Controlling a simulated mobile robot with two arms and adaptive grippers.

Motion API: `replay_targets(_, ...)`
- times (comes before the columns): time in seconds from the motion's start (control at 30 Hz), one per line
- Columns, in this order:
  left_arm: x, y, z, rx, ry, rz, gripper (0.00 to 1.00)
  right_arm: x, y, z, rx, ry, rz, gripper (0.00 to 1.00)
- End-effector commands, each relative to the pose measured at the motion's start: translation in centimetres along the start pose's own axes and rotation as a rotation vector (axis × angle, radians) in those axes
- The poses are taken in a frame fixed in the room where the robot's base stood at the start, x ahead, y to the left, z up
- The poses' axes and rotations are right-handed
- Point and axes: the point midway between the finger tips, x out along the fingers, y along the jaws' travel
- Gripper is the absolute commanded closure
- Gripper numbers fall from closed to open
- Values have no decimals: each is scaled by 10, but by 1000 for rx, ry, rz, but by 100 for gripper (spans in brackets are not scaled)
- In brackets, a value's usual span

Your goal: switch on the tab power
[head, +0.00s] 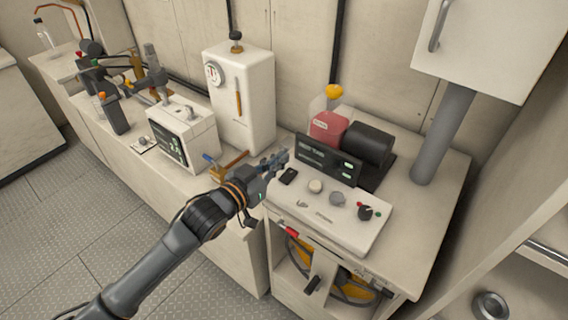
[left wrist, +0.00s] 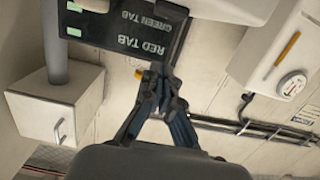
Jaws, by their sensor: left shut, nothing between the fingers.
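The white control console (head: 322,218) stands on the right counter. It carries a black rocker-like part (head: 288,176), a cream knob (head: 315,186), a grey knob (head: 337,199) and a black knob (head: 365,212) between small red and green marks. Behind them stands a dark display (head: 328,158) with green patches; in the left wrist view it appears upside down and reads RED TAB and GREEN TAB (left wrist: 133,32). My left gripper (head: 284,156) is shut and empty, above the console's left end, near the display's left edge. Contact cannot be told. My right gripper is not in view.
A red-filled container (head: 326,124) and a black cylinder (head: 368,143) stand behind the display. A tall white unit (head: 240,100) and a white box with a screen (head: 184,135) stand left. A grey post (head: 443,135) rises at right. Open floor (head: 110,215) lies front left.

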Motion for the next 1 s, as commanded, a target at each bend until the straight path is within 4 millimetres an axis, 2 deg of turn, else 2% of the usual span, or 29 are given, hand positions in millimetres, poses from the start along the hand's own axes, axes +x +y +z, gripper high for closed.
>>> replay_targets(0.07, 16, 0, -3, 0, 0, 0, 100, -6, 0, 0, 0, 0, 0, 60)
replay_targets(0.1, 20, 0, 3, -1, -5, -1, 100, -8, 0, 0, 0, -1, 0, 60)
replay_targets(0.2, 21, 0, 20, -2, -5, 0, 100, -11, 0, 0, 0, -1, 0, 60)
replay_targets(0.4, 25, 0, 37, 0, -2, 0, 100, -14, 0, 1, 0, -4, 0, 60)
replay_targets(1.0, 31, 0, 47, 0, -1, 0, 100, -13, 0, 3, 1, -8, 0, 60)
